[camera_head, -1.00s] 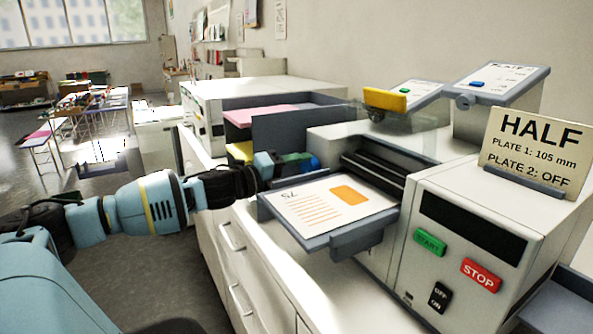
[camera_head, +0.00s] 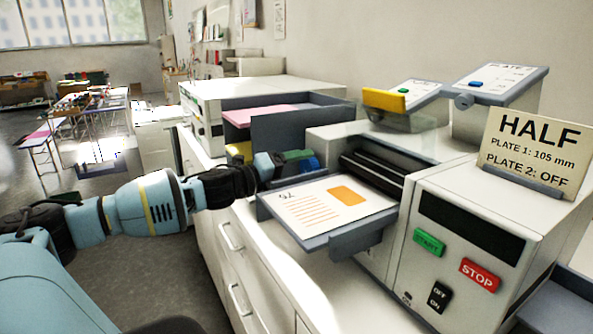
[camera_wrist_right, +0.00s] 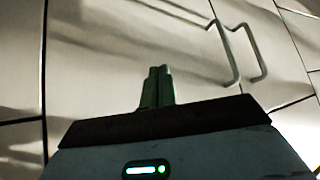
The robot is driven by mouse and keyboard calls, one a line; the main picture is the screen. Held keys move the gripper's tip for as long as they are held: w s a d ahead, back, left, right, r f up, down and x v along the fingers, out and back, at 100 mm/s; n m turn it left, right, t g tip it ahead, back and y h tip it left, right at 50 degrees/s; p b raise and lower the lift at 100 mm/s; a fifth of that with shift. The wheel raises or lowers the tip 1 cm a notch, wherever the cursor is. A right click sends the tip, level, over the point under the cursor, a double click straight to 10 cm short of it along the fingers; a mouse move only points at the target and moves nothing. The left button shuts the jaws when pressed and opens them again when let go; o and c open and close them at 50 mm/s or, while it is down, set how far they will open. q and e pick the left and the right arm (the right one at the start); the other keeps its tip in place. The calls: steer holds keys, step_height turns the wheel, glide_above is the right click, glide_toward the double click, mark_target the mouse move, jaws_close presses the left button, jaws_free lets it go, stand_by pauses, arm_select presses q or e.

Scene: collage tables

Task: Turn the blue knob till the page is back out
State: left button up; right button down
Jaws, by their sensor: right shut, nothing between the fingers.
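The page (camera_head: 318,212), white with an orange block and orange lines, lies flat on the grey tray (camera_head: 347,239) in front of the dark rollers (camera_head: 372,172) of the white machine. The blue knob (camera_head: 310,164) shows as a small blue patch behind the tray's far left corner. My left gripper (camera_head: 297,158), with green fingers, is at the knob and partly covers it. Whether its fingers are closed on the knob is hard to tell. My right gripper (camera_wrist_right: 156,87) is shut and empty in the right wrist view, facing cabinet fronts.
A sign (camera_head: 537,150) reading HALF, plate 1: 105 mm, plate 2: OFF stands on the machine. Green START (camera_head: 429,243) and red STOP (camera_head: 480,275) buttons and an OFF/ON switch (camera_head: 440,297) are in front. Cabinet handles (camera_wrist_right: 240,50) are near my right gripper.

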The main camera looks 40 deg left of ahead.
stand_by(0.3)
arm_select(q)
steer(key=shift+s+a+r+p, duration=0.1)
steer(key=shift+s+p, duration=0.4)
steer(key=shift+p, duration=0.05)
steer(key=shift+p+v, duration=0.8)
steer(key=shift+v, duration=0.2)
glide_toward(305, 166)
steer(key=shift+f+p, duration=0.2)
steer(key=shift+p, duration=0.25)
arm_select(e)
steer(key=w+r+t, duration=0.1)
steer(key=w+r, duration=0.3)
steer(key=r, duration=0.1)
steer(key=shift+d, duration=0.4)
